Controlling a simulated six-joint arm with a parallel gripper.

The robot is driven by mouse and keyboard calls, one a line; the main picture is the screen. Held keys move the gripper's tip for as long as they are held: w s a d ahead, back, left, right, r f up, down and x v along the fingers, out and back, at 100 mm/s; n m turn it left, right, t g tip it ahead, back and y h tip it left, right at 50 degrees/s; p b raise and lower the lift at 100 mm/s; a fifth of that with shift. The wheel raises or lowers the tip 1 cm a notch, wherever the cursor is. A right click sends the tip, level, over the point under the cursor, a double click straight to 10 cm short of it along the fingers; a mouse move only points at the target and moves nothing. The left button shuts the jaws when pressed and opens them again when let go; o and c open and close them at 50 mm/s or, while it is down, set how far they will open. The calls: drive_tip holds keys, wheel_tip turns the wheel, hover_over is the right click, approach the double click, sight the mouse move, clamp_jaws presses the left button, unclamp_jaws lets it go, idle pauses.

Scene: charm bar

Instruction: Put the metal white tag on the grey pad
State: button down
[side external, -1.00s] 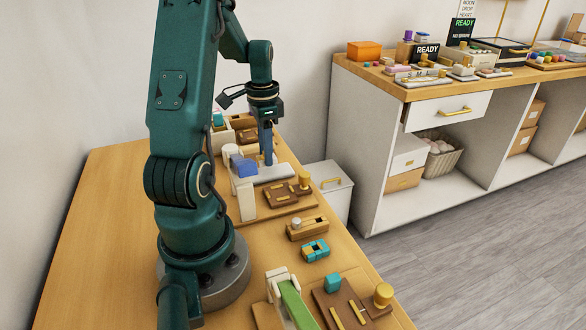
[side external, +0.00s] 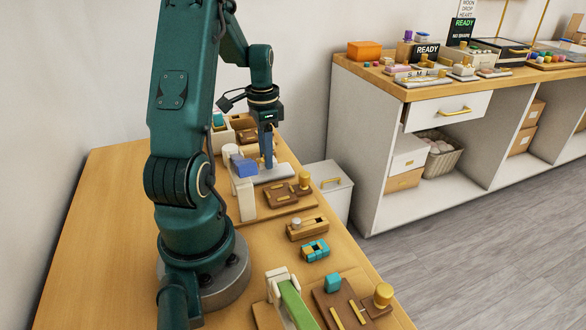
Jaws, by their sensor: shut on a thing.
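My gripper (side external: 268,164) points straight down at the far part of the wooden bench, with its blue fingers shut. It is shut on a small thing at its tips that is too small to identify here. The tips are just over or at a light grey flat plate (side external: 283,173), which may be the grey pad; I cannot tell whether they touch. I cannot make out the metal white tag separately.
A white press with a blue block (side external: 243,167) stands just left of my gripper. In front are a brown tray (side external: 280,196), a wooden block (side external: 307,228) and a teal-and-gold piece (side external: 315,250). The bench's left side is clear.

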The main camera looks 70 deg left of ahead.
drive_tip(key=shift+f, duration=0.9)
idle(1.4)
drive_tip(key=shift+c, duration=2.2)
unclamp_jaws()
drive_tip(key=shift+r, duration=2.6)
